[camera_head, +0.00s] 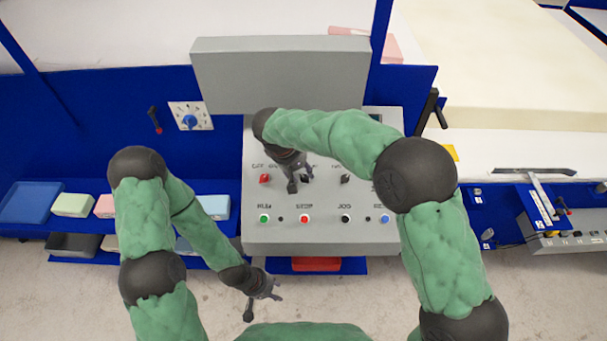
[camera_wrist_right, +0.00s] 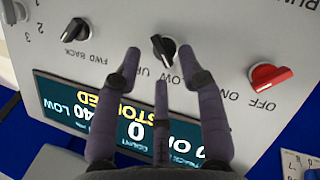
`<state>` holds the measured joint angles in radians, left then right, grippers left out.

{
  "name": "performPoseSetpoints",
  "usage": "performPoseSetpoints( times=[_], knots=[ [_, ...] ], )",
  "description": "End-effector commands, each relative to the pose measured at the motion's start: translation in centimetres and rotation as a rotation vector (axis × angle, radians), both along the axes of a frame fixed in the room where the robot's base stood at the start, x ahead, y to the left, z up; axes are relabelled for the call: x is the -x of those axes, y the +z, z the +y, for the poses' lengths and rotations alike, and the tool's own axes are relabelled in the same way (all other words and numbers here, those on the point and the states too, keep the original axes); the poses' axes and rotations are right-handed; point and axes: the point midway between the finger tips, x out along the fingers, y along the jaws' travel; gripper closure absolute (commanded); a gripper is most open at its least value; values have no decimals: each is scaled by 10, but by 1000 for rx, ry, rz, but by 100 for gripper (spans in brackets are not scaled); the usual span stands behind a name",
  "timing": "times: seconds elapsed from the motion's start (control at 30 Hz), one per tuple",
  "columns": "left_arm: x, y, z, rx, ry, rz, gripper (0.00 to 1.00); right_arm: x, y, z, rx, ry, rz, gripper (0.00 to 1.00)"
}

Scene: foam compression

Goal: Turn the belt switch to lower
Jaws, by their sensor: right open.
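A black knob (camera_wrist_right: 162,47) with the label LOW UP sits on the grey control panel. It also shows in the head view (camera_head: 306,178). In the right wrist view the knob's grip is tilted, and I cannot tell which label it points to. My right gripper (camera_wrist_right: 167,68) is open, with its outer fingertips on either side of the knob. I cannot tell whether they touch it. In the head view my right gripper (camera_head: 292,186) is over the panel's upper row. My left gripper (camera_head: 263,301) looks open and empty, low in front of the panel.
A red ON/OFF switch (camera_wrist_right: 268,76) and a black FWD/BACK knob (camera_wrist_right: 75,30) flank the knob. A lit display (camera_wrist_right: 75,110) is close below the fingers. A row of push buttons, including a green one (camera_head: 264,218), lies nearer the panel's front. Coloured blocks (camera_head: 72,205) sit on a blue shelf.

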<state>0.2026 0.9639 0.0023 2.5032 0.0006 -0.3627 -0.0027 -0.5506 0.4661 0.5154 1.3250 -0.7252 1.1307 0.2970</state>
Motion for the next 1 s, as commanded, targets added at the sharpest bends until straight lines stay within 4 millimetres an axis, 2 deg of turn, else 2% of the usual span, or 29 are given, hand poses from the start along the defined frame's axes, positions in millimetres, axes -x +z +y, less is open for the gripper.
performPoseSetpoints(
  times=[0.03, 0.2, 0.4, 0.6, 1.0],
  knots=[
    [0, 0, 0, 0, 0, 0, 60, 1, 12, 4, -2, -1, -4, 59],
    [0, 0, 0, 0, 0, 0, 60, 8, 44, 13, 0, 1, -2, 59],
    [0, 0, 0, 0, 0, 0, 60, 15, 72, 22, 1, 0, 1, 59],
    [0, 0, 0, 0, 0, 0, 60, 18, 83, 25, 2, 0, 4, 59],
    [0, 0, 0, 0, 0, 0, 60, 18, 84, 25, 1, 0, 3, 59]
  ],
)
